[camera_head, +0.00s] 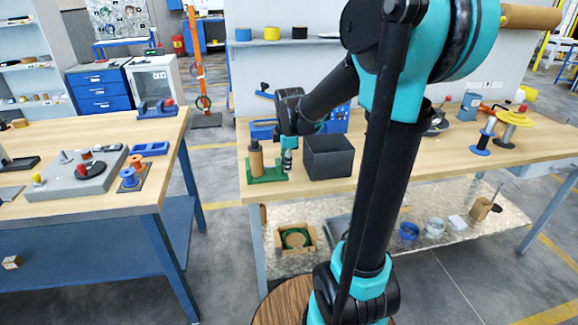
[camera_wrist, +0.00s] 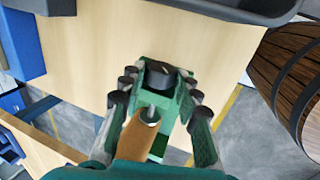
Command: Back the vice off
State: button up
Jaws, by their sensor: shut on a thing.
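The vice has a green base (camera_head: 266,174) at the front left corner of the right-hand workbench. A wooden cylinder (camera_head: 257,160) stands upright at its left end; it also shows in the wrist view (camera_wrist: 138,140), close to the camera. My gripper (camera_head: 288,150) points down over the right end of the vice. In the wrist view my gripper's fingers (camera_wrist: 158,82) stand on both sides of the vice's dark round knob (camera_wrist: 160,75) and are shut on it. The green vice body (camera_wrist: 183,108) shows beside and below the knob. The exact finger contact is partly hidden.
A dark grey open bin (camera_head: 328,158) stands close to the right of my gripper. A blue item (camera_head: 262,130) lies behind the vice. Spools (camera_head: 484,135) stand farther right. The left bench (camera_head: 110,190) is separated by a floor gap.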

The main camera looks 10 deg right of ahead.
jog(key=shift+s+f+t, duration=0.1)
jog(key=shift+s+t, duration=0.15)
jog(key=shift+t, duration=0.35)
jog(key=shift+s+f+t, duration=0.1)
jog(key=shift+t, duration=1.1)
jog(key=o, duration=0.7)
jog(key=shift+w+g, duration=0.35)
jog(key=shift+g, duration=0.85)
jog(key=shift+r+g, duration=0.2)
jog(key=shift+g, duration=0.4)
